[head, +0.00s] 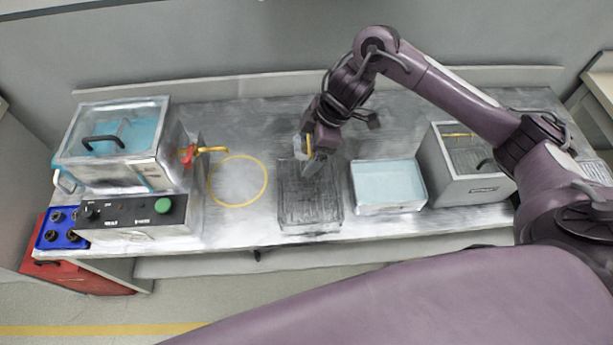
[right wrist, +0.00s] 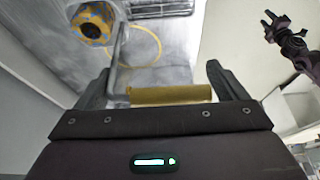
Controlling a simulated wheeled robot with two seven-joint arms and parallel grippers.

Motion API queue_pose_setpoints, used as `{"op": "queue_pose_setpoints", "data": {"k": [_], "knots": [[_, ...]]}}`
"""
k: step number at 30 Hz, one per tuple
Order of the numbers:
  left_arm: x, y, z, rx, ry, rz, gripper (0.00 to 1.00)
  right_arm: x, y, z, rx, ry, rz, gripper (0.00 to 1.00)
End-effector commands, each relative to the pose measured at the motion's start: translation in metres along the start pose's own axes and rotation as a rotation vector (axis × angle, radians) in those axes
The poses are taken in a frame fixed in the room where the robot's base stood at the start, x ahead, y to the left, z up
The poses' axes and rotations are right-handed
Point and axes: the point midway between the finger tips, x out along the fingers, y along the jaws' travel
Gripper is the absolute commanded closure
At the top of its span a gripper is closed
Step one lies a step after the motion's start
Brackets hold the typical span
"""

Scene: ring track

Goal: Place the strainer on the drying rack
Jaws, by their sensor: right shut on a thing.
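My right gripper (head: 310,150) is shut on the yellow handle of the strainer (head: 307,144), above the back part of the dark slatted drying rack (head: 310,205). In the right wrist view, the yellow handle (right wrist: 170,95) lies between the fingers, with a grey metal rod rising from its left end. The strainer's basket is not clear; the gripper hides much of it in the head view. A slatted edge of the rack (right wrist: 160,8) shows at the top of the wrist view. A dark gripper, likely my left (right wrist: 283,28), shows there at upper right, its jaws unclear.
A pale blue tray (head: 388,185) stands right of the rack, then a grey open box (head: 436,165) with a yellow handle inside. A yellow ring (head: 238,182) marks bare bench to the left. A lidded tank (head: 150,168) with a red valve stands farther left.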

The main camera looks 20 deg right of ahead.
Motion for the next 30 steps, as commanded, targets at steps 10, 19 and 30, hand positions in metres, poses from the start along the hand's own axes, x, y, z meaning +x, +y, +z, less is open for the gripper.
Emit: {"op": "queue_pose_setpoints", "data": {"k": [10, 19, 30], "knots": [[-0.011, -0.01, 0.001, 0.003, -0.002, -0.013, 0.64, 0.061, 0.0, 0.024, -0.001, 0.003, 0.003, 0.53], [-0.015, -0.011, 0.002, 0.002, -0.005, -0.013, 0.64, 0.088, -0.001, 0.035, 0.001, 0.003, 0.002, 0.53], [-0.016, -0.011, 0.002, 0.001, -0.006, -0.013, 0.64, 0.107, 0.0, 0.043, -0.003, 0.004, 0.005, 0.53]]}}
